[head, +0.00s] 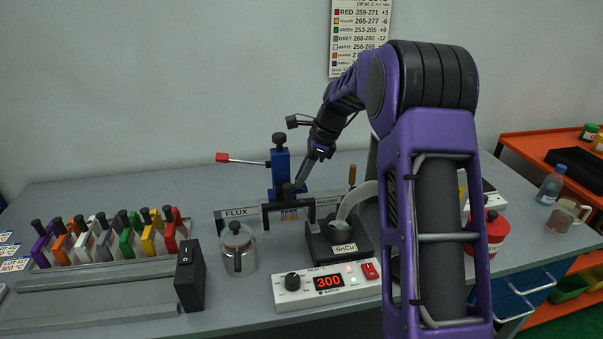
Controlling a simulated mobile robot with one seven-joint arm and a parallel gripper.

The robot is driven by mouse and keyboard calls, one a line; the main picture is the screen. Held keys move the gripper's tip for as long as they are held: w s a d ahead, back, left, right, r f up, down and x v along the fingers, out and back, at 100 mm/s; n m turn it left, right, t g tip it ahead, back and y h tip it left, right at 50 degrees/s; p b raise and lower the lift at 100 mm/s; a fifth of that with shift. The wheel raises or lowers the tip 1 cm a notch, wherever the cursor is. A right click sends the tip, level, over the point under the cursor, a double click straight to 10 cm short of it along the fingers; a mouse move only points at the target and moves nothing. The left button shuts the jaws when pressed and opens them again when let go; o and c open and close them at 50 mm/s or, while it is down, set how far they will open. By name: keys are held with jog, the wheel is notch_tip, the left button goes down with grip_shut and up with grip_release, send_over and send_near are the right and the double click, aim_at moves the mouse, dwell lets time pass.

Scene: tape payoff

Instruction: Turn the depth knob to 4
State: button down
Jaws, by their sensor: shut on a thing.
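A blue stand (281,172) rises at the back middle of the bench in the head view. It has a black cap (279,139) on top and a side lever with a red grip (222,158). My gripper (302,181) reaches down at the stand's lower front, its jaws shut on a small black knob (289,190). No depth scale or number is readable there, and I cannot tell for certain that this knob is the depth knob. The fingertips are small and dark, partly blending with the knob.
A solder pot (340,247) and a controller showing 300 (328,282), with its own black knob (292,281), stand in front. A flux jar (238,247), a black switch box (189,275) and a rack of coloured holders (112,240) are left. A red bottle (497,232) stands right.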

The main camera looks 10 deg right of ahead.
jog(key=shift+r+n+g+p, duration=0.3)
jog(key=shift+n+p, duration=0.4)
jog(key=shift+p, duration=0.15)
jog(key=shift+w+f+n+g+p, duration=0.15)
jog(key=shift+n+g+p, duration=0.15)
jog(key=shift+n+p, duration=0.4)
jog(key=n+g, duration=0.1)
jog(key=n, duration=0.1)
jog(key=shift+w+f+n, duration=0.1)
jog(key=shift+f+n, duration=0.05)
jog(key=shift+n, duration=0.15)
jog(key=shift+w+n+g, duration=0.1)
jog(key=shift+n+g, duration=0.4)
jog(key=shift+n, duration=0.9)
jog(key=c, duration=0.8)
grip_release()
jog(key=shift+o, duration=0.2)
jog(key=v, duration=1.2)
